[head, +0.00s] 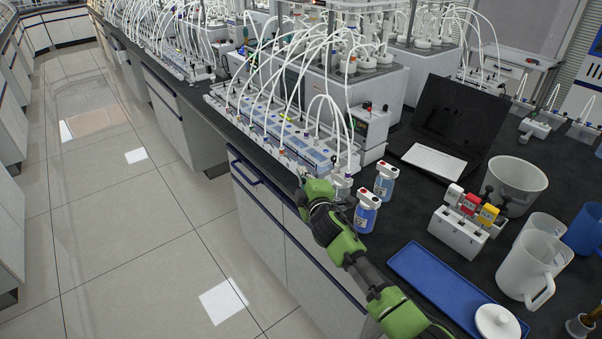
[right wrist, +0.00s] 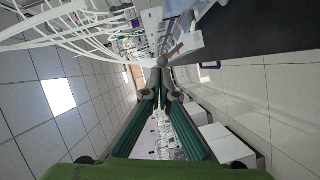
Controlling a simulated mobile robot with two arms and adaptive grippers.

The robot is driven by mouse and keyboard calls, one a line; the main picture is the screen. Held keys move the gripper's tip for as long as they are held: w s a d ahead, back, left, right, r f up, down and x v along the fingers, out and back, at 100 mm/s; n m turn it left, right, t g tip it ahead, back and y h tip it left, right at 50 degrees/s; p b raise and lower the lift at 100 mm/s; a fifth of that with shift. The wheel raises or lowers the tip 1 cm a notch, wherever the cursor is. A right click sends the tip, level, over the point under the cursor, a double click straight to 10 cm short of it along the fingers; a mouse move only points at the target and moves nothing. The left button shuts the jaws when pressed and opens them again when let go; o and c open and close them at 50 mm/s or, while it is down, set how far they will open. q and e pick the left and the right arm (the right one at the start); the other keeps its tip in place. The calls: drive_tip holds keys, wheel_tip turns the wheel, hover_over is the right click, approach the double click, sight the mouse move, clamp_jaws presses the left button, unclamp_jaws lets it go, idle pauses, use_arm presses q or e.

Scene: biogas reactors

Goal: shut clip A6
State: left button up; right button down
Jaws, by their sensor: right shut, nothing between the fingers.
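The long row of blue-grey reactor units (head: 270,128) with white tubes looping above stands along the bench's front edge in the head view. Small clips on the tubes are too small to read, so I cannot tell which is A6. My right gripper (head: 302,174) is at the near end of this row, close to its front face. In the right wrist view the fingertips (right wrist: 162,64) are together with nothing between them, by the end of a white unit (right wrist: 185,45). I cannot tell whether they touch it. My left gripper is not in view.
Two blue-liquid bottles (head: 367,212) stand right beside my right arm. A laptop (head: 447,125), a blue tray (head: 440,285), a white rack with coloured tags (head: 457,232), a white bucket (head: 515,182) and white jugs (head: 533,268) fill the bench. The floor aisle at left is free.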

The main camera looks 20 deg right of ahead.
use_arm(q)
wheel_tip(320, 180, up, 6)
drive_tip(key=p, duration=0.5)
drive_tip(key=shift+p, duration=0.35)
use_arm(e)
drive_tip(key=shift+w+d+r+m+g+y, duration=0.25)
drive_tip(key=shift+d+r+m, duration=0.15)
drive_tip(key=shift+d+m, duration=0.2)
drive_tip(key=shift+w+d+r+m+g+y, duration=0.25)
drive_tip(key=shift+d+r+m, duration=0.1)
drive_tip(key=shift+d+m, duration=0.2)
drive_tip(key=shift+d, duration=0.15)
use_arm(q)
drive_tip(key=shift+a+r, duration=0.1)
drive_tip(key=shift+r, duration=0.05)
use_arm(e)
drive_tip(key=shift+r, duration=0.15)
